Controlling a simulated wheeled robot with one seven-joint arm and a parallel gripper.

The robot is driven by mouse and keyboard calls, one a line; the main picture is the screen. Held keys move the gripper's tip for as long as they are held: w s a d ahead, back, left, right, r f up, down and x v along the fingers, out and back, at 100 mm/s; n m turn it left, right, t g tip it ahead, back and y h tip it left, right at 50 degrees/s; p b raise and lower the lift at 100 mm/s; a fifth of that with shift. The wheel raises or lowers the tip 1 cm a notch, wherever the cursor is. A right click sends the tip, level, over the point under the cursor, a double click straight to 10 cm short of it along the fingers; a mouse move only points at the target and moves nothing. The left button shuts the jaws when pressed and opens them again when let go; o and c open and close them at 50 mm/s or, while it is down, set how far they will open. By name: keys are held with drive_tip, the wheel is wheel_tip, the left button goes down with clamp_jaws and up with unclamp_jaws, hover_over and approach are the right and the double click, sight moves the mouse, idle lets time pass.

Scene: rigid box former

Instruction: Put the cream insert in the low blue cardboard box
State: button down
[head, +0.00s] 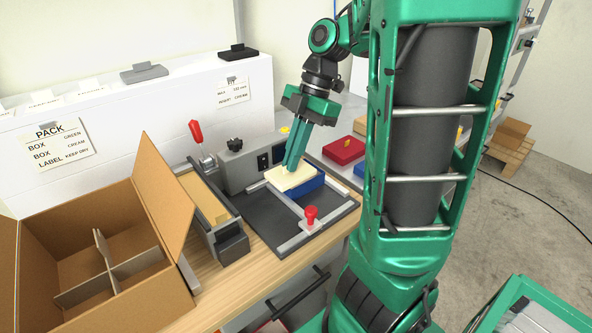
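The cream insert (283,178) is a flat pale block at the grey fixture. It overlaps the top of the low blue cardboard box (312,187), whose blue side shows below and to its right. I cannot tell whether the insert is inside the box, resting on its rim or just above it. My gripper (290,168) points down with its fingertips at the insert's upper face. The two fingers look close together, and whatever lies between the tips is hidden.
The fixture's dark base plate (262,215) has grey rails and a red-knobbed clamp (310,214) in front. A red-handled lever (196,131) stands left. An open brown carton (150,296) with dividers is at the lower left. A red box (343,150) lies behind right.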

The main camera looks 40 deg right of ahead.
drive_tip(key=w+d+f, duration=0.1)
drive_tip(key=d, duration=0.1)
drive_tip(key=w+d+f, duration=0.3)
drive_tip(key=w+d, duration=0.1)
drive_tip(key=shift+f, duration=0.4)
drive_tip(key=shift+d+f, duration=0.1)
drive_tip(key=shift+f, duration=2)
drive_tip(key=c, duration=2)
unclamp_jaws()
drive_tip(key=shift+d+r, duration=0.1)
